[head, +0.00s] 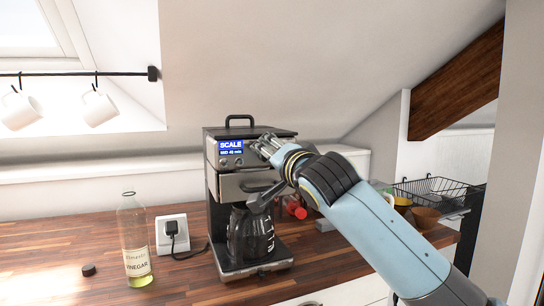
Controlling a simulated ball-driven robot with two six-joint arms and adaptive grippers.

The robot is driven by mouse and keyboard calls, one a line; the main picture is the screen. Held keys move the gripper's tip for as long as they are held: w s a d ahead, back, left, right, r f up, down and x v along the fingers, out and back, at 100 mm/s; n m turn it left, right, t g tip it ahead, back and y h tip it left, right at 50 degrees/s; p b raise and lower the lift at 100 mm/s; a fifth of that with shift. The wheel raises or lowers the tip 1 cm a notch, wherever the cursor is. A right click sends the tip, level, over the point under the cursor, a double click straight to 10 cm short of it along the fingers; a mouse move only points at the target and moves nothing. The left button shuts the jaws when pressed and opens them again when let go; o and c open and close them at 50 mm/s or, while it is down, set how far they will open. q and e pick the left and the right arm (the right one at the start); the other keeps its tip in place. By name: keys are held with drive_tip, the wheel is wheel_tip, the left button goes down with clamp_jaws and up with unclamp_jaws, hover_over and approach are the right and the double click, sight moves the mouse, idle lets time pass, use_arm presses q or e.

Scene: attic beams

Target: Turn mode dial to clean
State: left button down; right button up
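The coffee maker (258,187) stands on the wooden counter, with a glass carafe (250,238) in it. Its blue display (231,147) reads "SCALE" with a smaller line below. Small round controls (231,162) show under the display. My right gripper (262,147) is at the upper right of the front panel, its fingertips against or very close to it. The mode dial is not clearly visible; the fingers cover that part of the panel. I cannot tell whether they are closed around anything. My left gripper is not in view.
A vinegar bottle (134,243) and a dark cap (88,270) stand left of the machine. A white socket box (172,234) with a plug is beside it. A red item (296,208) lies behind my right arm. A wire rack (436,192) is at right. Mugs (99,108) hang from a rail.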

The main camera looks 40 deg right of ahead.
drive_tip(key=v, duration=1.2)
drive_tip(key=shift+f, duration=0.1)
